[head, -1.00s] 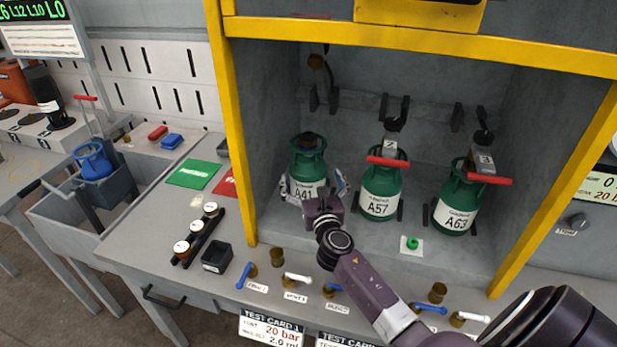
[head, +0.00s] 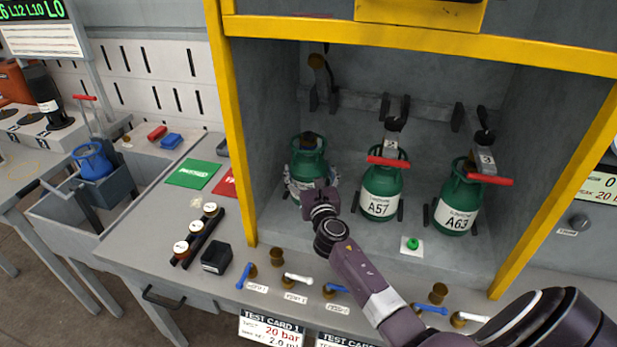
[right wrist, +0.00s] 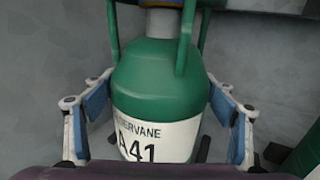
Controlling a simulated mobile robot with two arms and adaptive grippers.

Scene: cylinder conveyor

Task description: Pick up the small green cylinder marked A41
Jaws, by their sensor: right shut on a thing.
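The green cylinder marked A41 (head: 308,158) stands upright at the left of the yellow-framed grey bay, its white label partly hidden by my right gripper in the head view. In the right wrist view the A41 cylinder (right wrist: 158,85) fills the middle, with its label facing me. My right gripper (head: 312,185) is shut on its body, one blue-padded finger on each side; the fingers also show in the right wrist view (right wrist: 160,108). The cylinder's base is hidden. My left gripper is not in view.
Green cylinders A57 (head: 381,190) and A63 (head: 458,205) stand to the right in the bay, each with a red-handled fitting on top. Yellow posts (head: 232,130) frame the bay. Small valves with blue and white handles (head: 298,278) line the bench front. A blue cylinder (head: 93,162) sits far left.

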